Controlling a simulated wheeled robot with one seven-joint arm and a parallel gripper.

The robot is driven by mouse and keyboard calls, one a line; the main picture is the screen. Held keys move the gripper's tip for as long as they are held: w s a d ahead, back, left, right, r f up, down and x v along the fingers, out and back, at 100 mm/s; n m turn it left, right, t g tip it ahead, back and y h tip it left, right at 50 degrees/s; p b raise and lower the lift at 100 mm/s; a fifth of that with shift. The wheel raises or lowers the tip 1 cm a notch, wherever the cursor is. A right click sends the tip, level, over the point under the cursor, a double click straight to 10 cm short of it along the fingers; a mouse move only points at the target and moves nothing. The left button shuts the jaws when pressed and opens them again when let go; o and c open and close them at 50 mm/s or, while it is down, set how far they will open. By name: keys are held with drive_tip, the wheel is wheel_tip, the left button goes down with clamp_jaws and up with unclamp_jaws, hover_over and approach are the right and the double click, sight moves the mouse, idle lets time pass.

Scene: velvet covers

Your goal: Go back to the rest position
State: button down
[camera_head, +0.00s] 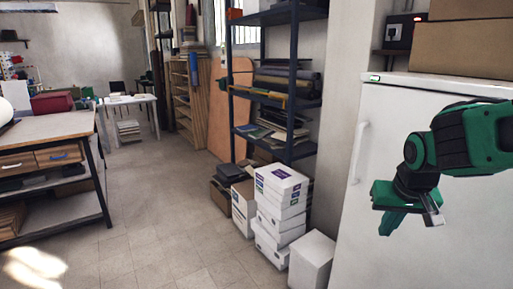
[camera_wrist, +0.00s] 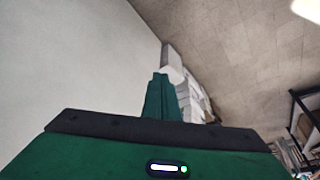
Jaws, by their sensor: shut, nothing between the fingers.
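My gripper (camera_head: 389,228) is at the right of the head view, on my green and black arm, in front of the white fridge (camera_head: 385,140). Its green fingers point downward and are together with nothing between them. The closed fingers also show in the middle of the wrist view (camera_wrist: 161,97), beyond the green gripper body. In the head view the gripper hides part of the fridge door. I cannot tell how far it is from the door.
White boxes (camera_head: 280,200) are stacked on the floor left of the fridge, before a dark metal shelf (camera_head: 293,80). A workbench (camera_head: 60,125) stands at the left. The tiled floor (camera_head: 165,200) between is clear. A cardboard box (camera_head: 465,48) sits on the fridge.

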drive_tip(key=s+a+f+n+y, duration=0.1)
drive_tip(key=s+a+f+n, duration=0.15)
drive_tip(key=s, duration=0.35)
drive_tip(key=s+d+m+g, duration=0.2)
drive_tip(key=s+d, duration=0.3)
drive_tip(key=s, duration=0.3)
drive_tip(key=s+d+f+m+g, duration=0.1)
drive_tip(key=s+d+m+g, duration=0.1)
drive_tip(key=s+d+m, duration=0.2)
drive_tip(key=s+d, duration=0.2)
drive_tip(key=s, duration=0.2)
drive_tip(key=shift+s+d, duration=0.2)
drive_tip(key=shift+m, duration=0.25)
